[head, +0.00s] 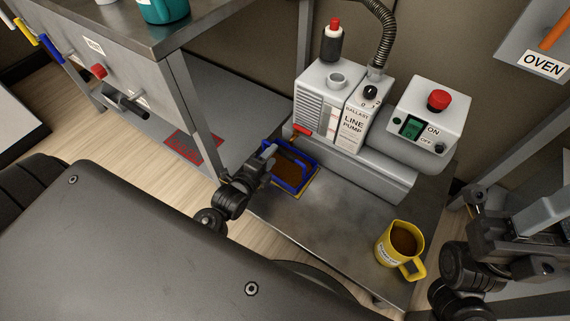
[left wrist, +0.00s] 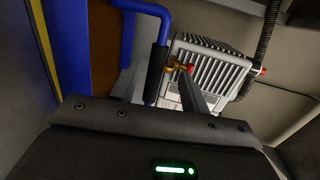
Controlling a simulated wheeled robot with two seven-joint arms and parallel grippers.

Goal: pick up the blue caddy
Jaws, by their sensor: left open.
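The blue caddy (head: 287,186) sits on the low metal bench, with a brown inside and a raised handle. My left gripper (head: 268,152) is at its left side, close to the handle. The jaws are open.
A grey line pump (head: 350,115) with a red-tipped valve stands just behind the caddy. A yellow mug (head: 388,250) of brown liquid is near the bench's front right. The bench (head: 340,220) is clear between them. A metal cabinet leg (head: 195,115) stands to the left.

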